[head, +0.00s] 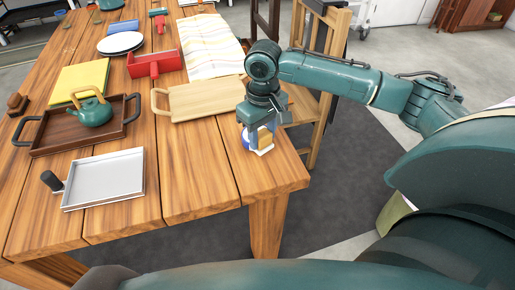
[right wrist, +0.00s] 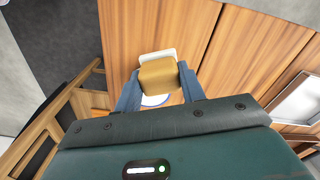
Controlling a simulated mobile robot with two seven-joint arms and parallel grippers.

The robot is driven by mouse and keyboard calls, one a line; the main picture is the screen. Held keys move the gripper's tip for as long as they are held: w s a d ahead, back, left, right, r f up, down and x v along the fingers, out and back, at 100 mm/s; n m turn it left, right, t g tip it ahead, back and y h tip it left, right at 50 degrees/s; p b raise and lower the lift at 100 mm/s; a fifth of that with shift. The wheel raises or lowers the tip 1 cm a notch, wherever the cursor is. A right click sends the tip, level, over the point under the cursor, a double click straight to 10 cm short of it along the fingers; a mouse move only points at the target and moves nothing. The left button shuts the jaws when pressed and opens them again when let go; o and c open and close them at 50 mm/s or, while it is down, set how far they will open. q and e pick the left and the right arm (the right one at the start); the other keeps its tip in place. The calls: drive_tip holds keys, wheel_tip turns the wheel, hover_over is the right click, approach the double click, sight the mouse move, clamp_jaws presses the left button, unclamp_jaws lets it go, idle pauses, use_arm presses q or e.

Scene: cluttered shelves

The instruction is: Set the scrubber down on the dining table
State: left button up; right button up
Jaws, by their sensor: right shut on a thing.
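The scrubber is a tan block with a white part. In the head view the scrubber (head: 265,139) is at the near right corner of the wooden dining table (head: 200,190). My right gripper (head: 262,143) points down there and is shut on it. In the right wrist view the scrubber (right wrist: 158,75) sits between the two fingers of the gripper (right wrist: 160,80), above the table planks (right wrist: 240,45). I cannot tell whether it touches the tabletop. My left gripper is in neither view.
A blue and white round item (head: 246,138) is right beside the scrubber, partly hidden by a finger. A cutting board (head: 205,100), a grey tray (head: 105,180) and a brown tray (head: 60,139) with a teapot (head: 93,112) lie leftward. A wooden chair (head: 322,75) stands at the table's right.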

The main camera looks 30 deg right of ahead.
sight(262, 149)
drive_tip(key=shift+f+b, duration=0.4)
drive_tip(key=shift+f, duration=2.2)
drive_tip(key=o, duration=0.9)
drive_tip(key=shift+f, duration=0.1)
drive_tip(key=shift+o, duration=0.2)
wheel_tip(262, 149, up, 12)
drive_tip(key=shift+r+p, duration=0.15)
drive_tip(key=shift+p, duration=0.85)
